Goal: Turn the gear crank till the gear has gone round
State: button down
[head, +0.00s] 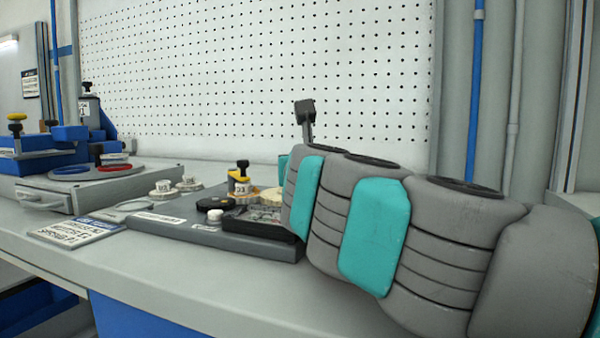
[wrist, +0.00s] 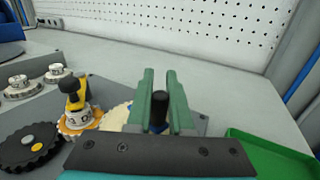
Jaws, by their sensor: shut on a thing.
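In the wrist view my gripper (wrist: 162,97) has two green fingers, shut on an upright black knob (wrist: 160,116), which looks like the crank handle. A cream gear (wrist: 115,118) shows partly behind the left finger. A tan gear (wrist: 93,124) carries a yellow and black post (wrist: 74,92), and a black gear (wrist: 28,150) lies at the lower left. In the head view the grey gear board (head: 175,228) shows with the black gear (head: 216,203) and yellow post (head: 240,180). My arm hides the gripper and the crank there. The crank's base is hidden.
A green tray (wrist: 262,150) lies right of the gripper in the wrist view. In the head view a sign (head: 76,231), loose metal weights (head: 163,188) and a blue fixture (head: 70,133) stand to the left. A white pegboard (head: 255,70) closes the back of the bench.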

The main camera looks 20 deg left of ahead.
jog(key=m+h, duration=0.1)
jog(key=h, duration=0.1)
jog(key=m+t+h, duration=0.1)
jog(key=m+h, duration=0.1)
jog(key=s+m+h+b, duration=0.1)
jog(key=h, duration=0.2)
jog(key=shift+m, duration=0.3)
jog(key=shift+s+d+m+g+h+b, duration=0.15)
jog(key=shift+m+g+h+b, duration=0.35)
jog(key=shift+m+h, duration=1.2)
jog(key=shift+s+d+m+g+h+b, duration=0.1)
jog(key=shift+s+m+g+h+b, duration=0.3)
jog(key=shift+m+h, duration=1.3)
jog(key=shift+n+g+h+b, duration=0.3)
jog(key=shift+h+b, duration=0.05)
jog(key=shift+h, duration=0.95)
jog(key=c, duration=0.8)
grip_release()
jog(key=v, duration=0.7)
jog(key=shift+s+a, duration=0.2)
jog(key=shift+s, duration=0.1)
